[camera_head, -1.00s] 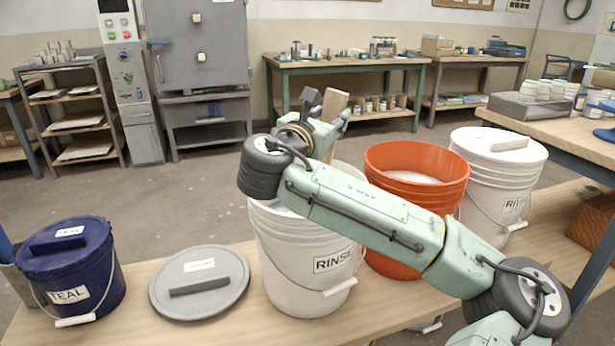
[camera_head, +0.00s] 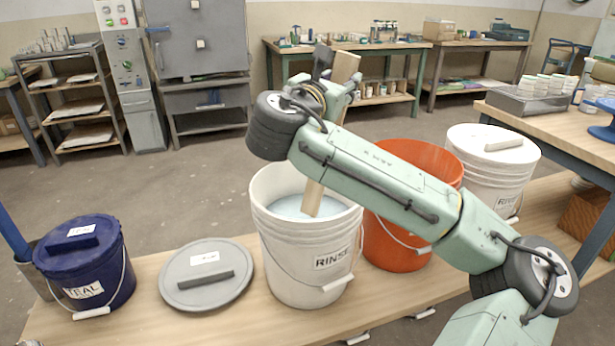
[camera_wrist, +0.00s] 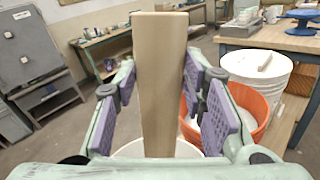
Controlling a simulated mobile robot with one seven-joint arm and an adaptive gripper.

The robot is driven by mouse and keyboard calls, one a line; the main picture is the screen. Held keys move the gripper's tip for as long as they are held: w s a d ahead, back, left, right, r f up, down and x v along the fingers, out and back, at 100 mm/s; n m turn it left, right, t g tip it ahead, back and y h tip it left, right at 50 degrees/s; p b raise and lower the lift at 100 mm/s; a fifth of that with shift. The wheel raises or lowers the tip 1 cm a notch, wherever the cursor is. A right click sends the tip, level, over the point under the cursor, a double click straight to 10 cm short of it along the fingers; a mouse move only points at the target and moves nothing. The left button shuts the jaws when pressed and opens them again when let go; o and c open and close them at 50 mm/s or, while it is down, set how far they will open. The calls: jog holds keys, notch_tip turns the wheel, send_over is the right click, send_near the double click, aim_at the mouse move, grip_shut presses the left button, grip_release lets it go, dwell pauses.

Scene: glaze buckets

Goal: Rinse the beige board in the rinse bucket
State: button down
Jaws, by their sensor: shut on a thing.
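The beige board (camera_head: 313,197) is long and narrow and is held nearly upright, tilted a little. My gripper (camera_head: 335,92) is shut on it above the rinse bucket; in the wrist view the board (camera_wrist: 160,85) stands between the purple finger pads. The rinse bucket (camera_head: 290,245) is white, labelled RINSE, open, and holds pale liquid (camera_head: 290,206). The board's lower end shows inside the bucket's mouth, at or just above the liquid; I cannot tell whether it touches. My arm hides part of the bucket's right rim.
An orange bucket (camera_head: 400,245) stands close right of the rinse bucket, partly behind my arm. A lidded white bucket (camera_head: 480,170) is beyond it. A grey lid (camera_head: 235,290) lies on the bench (camera_head: 140,325) at left, beside a lidded blue teal bucket (camera_head: 115,265).

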notch_tip(320, 180, up, 11)
jog(key=s+d+p, duration=0.1)
jog(key=d+p, duration=0.1)
jog(key=p, duration=0.5)
jog(key=shift+r+p, duration=0.15)
jog(key=shift+p, duration=0.2)
dwell(0.5)
notch_tip(320, 180, up, 5)
jog(key=p, duration=0.3)
jog(key=shift+p, duration=0.35)
dwell(0.3)
